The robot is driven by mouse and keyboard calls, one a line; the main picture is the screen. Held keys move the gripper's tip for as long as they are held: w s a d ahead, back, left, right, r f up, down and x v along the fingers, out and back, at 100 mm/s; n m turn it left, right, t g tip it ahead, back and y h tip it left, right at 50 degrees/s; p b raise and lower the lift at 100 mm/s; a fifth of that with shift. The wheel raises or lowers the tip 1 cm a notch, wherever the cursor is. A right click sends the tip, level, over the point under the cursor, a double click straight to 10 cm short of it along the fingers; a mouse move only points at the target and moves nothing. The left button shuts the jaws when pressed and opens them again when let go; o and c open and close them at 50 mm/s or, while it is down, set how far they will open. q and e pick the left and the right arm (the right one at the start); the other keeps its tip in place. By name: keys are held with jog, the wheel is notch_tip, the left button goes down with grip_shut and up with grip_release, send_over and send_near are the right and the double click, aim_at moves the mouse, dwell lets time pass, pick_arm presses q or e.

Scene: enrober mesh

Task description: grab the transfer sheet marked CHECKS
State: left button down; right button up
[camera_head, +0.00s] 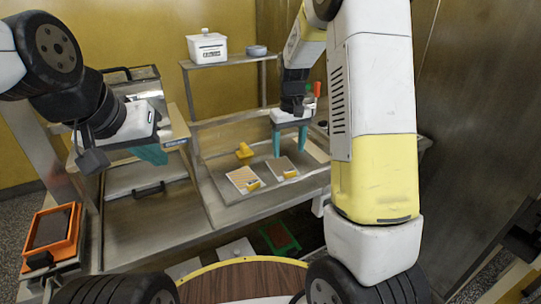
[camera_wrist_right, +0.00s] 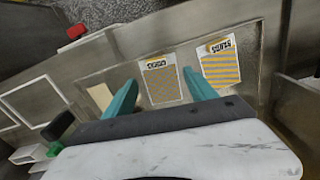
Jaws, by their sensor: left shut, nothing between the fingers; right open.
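Two transfer sheets lie flat on the steel counter. One (camera_head: 283,169) has a fine, dense pattern and is on the right in the head view; it also shows in the right wrist view (camera_wrist_right: 162,84), between the fingertips in the picture. The other sheet (camera_head: 242,179) has orange stripes and shows on the right in the wrist view (camera_wrist_right: 221,70). My right gripper (camera_head: 290,151) is open and empty, pointing down above the finely patterned sheet. My left gripper (camera_head: 151,155) is shut and empty, away to the left.
A yellow object (camera_head: 244,152) stands on the counter behind the sheets. A white box (camera_head: 207,46) and a grey round item (camera_head: 257,50) sit on the upper shelf. An orange-framed tray (camera_head: 52,231) is at far left. A green-edged tray (camera_head: 279,238) is low in front.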

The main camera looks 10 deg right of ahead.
aim_at(289, 166)
jog(key=shift+w+f, duration=0.1)
jog(key=shift+f, duration=0.35)
jog(key=f, duration=0.7)
jog(key=shift+w+d, duration=0.1)
jog(key=shift+d, duration=0.2)
grip_shut()
